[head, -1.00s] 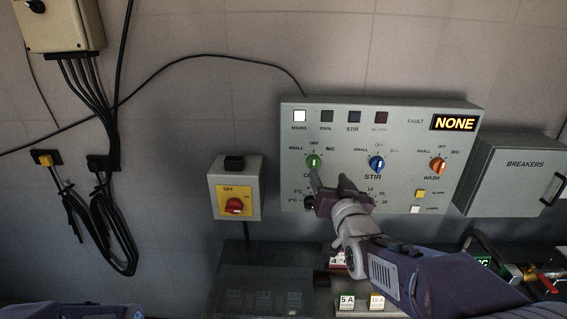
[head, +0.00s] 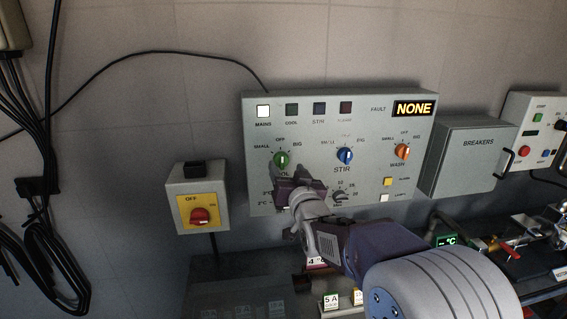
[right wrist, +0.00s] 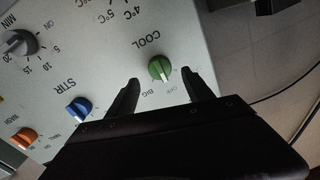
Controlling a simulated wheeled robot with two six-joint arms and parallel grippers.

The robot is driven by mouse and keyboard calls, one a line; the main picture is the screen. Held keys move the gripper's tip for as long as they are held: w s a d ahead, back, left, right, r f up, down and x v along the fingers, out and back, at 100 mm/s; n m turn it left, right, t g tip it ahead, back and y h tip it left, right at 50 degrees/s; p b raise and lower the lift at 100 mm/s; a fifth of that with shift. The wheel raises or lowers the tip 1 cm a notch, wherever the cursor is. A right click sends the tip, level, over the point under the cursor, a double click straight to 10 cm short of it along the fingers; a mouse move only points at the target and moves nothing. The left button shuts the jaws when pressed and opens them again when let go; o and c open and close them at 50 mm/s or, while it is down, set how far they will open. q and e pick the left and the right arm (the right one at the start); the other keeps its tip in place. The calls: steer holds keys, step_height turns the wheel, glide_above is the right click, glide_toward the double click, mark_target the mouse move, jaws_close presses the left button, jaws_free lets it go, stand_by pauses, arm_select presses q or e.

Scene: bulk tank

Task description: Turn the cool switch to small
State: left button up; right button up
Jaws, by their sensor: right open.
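The green cool switch (head: 281,159) is on the left of the grey control panel (head: 257,120), below the OFF, SMALL and BIG marks. Its white mark looks upright, toward OFF. My right gripper (head: 283,174) is just below it in the head view and hides part of the COOL label. In the right wrist view the green switch (right wrist: 159,68) lies between the two open fingertips of the gripper (right wrist: 159,78) with a gap on each side. I cannot tell how far the tips are from the panel face. My left gripper is not in view.
A blue stir switch (head: 345,156) and an orange wash switch (head: 403,152) sit to the right. The fault display (head: 413,109) reads NONE.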

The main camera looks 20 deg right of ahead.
mark_target(282, 162)
steer(key=w, duration=0.4)
steer(key=shift+w+d, duration=0.2)
steer(key=shift+d, duration=0.15)
jaws_close()
steer(key=shift+n, duration=0.3)
steer(key=shift+n+b, duration=0.45)
steer(key=shift+n, duration=0.45)
steer(key=n+b, duration=0.1)
steer(key=n, duration=0.1)
steer(key=shift+n+g, duration=0.3)
steer(key=shift+a+n, duration=0.1)
steer(key=shift+n, duration=2.1)
